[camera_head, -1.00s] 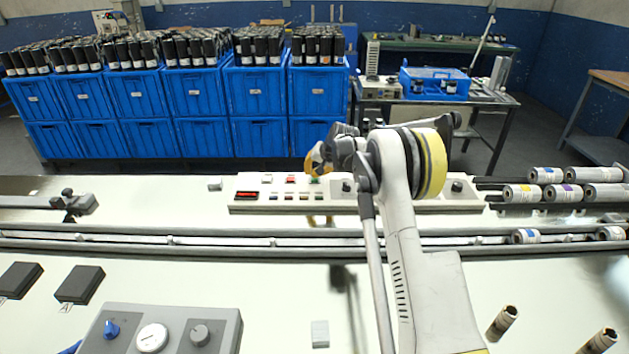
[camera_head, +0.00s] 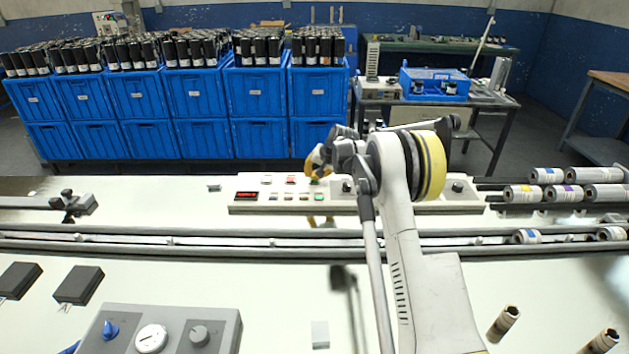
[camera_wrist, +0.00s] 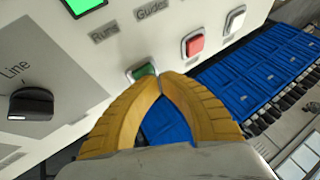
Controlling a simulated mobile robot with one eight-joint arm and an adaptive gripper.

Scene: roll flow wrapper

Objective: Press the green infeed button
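The green infeed button (camera_wrist: 143,72) is on the pale control panel (camera_wrist: 60,65); in the wrist view it shows just beyond and left of my fingertips and is partly covered by them. In the head view the button (camera_head: 314,181) is a small green spot right under my gripper (camera_head: 314,172). The yellow fingers of my gripper (camera_wrist: 160,82) are brought together at the tips, with nothing between them. The tips are at or very close to the button; I cannot tell whether they touch it.
A red button (camera_wrist: 194,44), a white button (camera_wrist: 235,18), a lit green indicator (camera_wrist: 83,5) and a black Line knob (camera_wrist: 31,104) are nearby. The panel (camera_head: 235,208) stands behind the conveyor rail (camera_head: 190,241). Blue crates (camera_head: 196,95) stand farther back.

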